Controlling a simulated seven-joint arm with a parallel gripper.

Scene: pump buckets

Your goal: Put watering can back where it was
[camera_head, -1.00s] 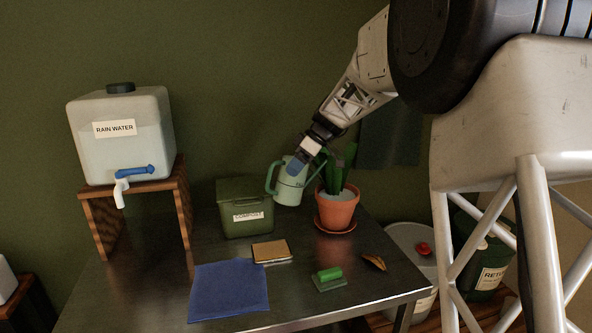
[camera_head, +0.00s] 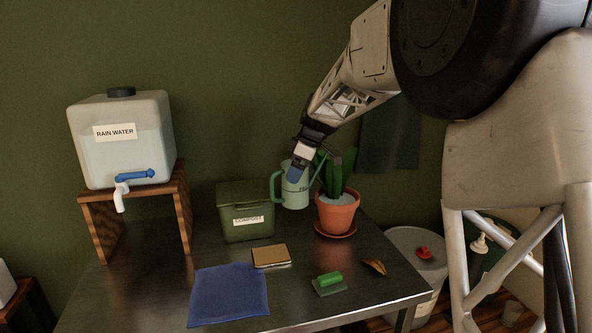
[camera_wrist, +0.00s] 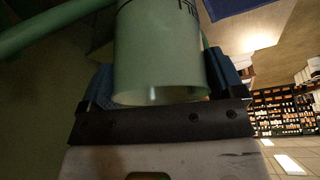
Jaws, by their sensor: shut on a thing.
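The watering can (camera_head: 294,193) is light green with a side handle and a spout. It stands upright at the back of the metal table, between the compost bin and the potted plant. I cannot tell whether its base touches the table. My gripper (camera_head: 297,169) reaches down to it from the upper right and is shut on its body. In the wrist view the can (camera_wrist: 160,50) fills the space between my blue fingers (camera_wrist: 160,85). Part of the can is hidden behind my gripper.
The green compost bin (camera_head: 245,213) is close on the left, the potted plant (camera_head: 337,212) close on the right. A rain water tank (camera_head: 120,140) sits on a wooden stand.

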